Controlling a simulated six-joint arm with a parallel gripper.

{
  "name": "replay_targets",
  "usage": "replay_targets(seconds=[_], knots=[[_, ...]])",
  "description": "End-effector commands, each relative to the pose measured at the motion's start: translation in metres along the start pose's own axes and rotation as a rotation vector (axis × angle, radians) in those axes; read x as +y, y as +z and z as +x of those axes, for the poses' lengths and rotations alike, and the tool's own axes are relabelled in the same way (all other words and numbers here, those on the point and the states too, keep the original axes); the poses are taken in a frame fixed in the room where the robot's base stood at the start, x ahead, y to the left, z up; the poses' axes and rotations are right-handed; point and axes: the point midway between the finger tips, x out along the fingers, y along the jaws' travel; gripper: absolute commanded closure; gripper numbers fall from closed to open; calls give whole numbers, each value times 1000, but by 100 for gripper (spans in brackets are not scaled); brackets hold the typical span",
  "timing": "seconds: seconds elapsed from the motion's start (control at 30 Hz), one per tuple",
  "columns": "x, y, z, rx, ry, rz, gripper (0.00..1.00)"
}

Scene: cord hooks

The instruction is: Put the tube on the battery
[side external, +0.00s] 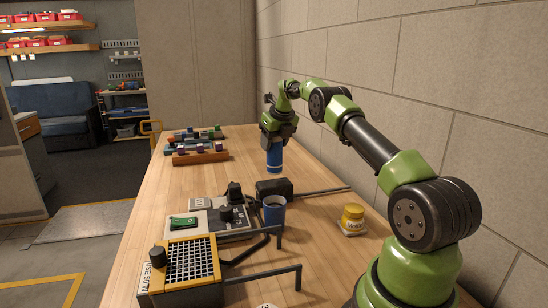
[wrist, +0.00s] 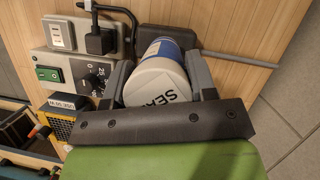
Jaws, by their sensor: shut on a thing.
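My gripper (side external: 275,138) is shut on a blue tube (side external: 274,160) and holds it upright above the wooden table. In the wrist view the tube's white end (wrist: 157,83), lettered "SEA", sits between the two grey fingers (wrist: 160,82); the rest of the lettering is hidden. No thing is clearly marked as a battery. A black box (side external: 274,188) with a rod or cable running right lies on the table nearer the side camera than the tube; I cannot tell whether it is the battery. It shows partly behind the tube in the wrist view (wrist: 178,38).
A blue cup (side external: 274,211) stands beside the black box. A yellow-framed grille box (side external: 180,285) is in front. A yellow jar (side external: 353,215) stands right. Several coloured blocks (side external: 195,146) sit at the back.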

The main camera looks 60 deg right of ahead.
Motion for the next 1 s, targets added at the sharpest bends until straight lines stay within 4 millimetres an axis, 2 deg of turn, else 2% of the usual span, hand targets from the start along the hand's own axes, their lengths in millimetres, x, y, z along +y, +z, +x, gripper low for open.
replay_targets(seconds=[0.23, 0.67, 0.7, 0.77, 0.8, 1.0], knots=[[1, -12, 27, 0, 2, -1, 78], [1, -14, 32, -1, 2, -2, 78], [1, -14, 33, 0, 3, -2, 41], [1, -14, 33, 0, 3, -2, 28], [1, -14, 32, 0, 2, -2, 23], [1, -14, 32, 0, 2, -2, 23]])
